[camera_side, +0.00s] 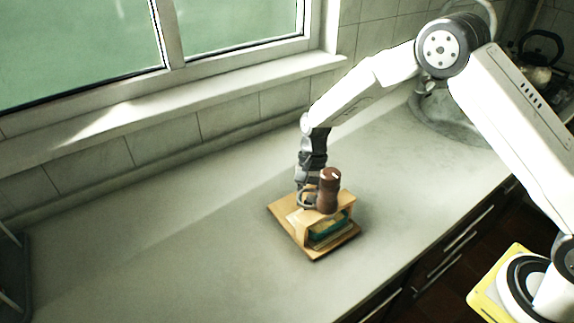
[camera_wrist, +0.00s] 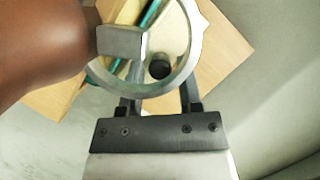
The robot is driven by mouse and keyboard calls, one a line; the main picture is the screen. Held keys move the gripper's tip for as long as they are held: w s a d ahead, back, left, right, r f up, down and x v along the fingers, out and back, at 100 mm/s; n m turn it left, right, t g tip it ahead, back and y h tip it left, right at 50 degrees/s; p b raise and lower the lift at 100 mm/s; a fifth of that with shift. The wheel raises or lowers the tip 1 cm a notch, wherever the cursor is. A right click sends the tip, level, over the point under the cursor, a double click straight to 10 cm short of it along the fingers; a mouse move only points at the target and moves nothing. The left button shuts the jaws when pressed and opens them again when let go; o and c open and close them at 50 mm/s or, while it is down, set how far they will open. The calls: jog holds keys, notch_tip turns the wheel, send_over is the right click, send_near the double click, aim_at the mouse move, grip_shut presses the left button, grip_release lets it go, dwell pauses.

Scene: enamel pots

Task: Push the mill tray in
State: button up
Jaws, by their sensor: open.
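The brown mill (camera_side: 328,188) stands upright on top of a small wooden stand (camera_side: 304,228), which sits on a wooden base board (camera_side: 283,212). A teal tray part (camera_side: 326,230) shows inside the stand's open front; how far it sticks out is hard to tell. My gripper (camera_side: 306,202) is low at the left of the mill, beside the stand. Contact cannot be told.
The grey counter (camera_side: 170,260) is clear around the board. The tiled wall and window sill (camera_side: 180,100) run behind. A dark rack (camera_side: 14,275) stands at the far left edge. The sink (camera_side: 450,125) and a kettle (camera_side: 540,50) are at the back right.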

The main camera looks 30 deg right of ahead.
jog(key=v, duration=0.7)
jog(key=shift+r, duration=0.15)
jog(key=s+d+r+n+t+h, duration=0.1)
jog(key=s+d+n+t, duration=0.1)
jog(key=s, duration=0.4)
jog(key=s+d+r+n+t+h, duration=0.1)
jog(key=s+d+r+n+t, duration=0.1)
jog(key=s, duration=0.5)
jog(key=s+d+r+n+t+h, duration=0.1)
jog(key=s+d+n, duration=0.3)
jog(key=s+n, duration=0.1)
jog(key=shift+s+d+r+t, duration=0.25)
jog(key=shift+s+r+t, duration=0.15)
jog(key=shift+s, duration=0.35)
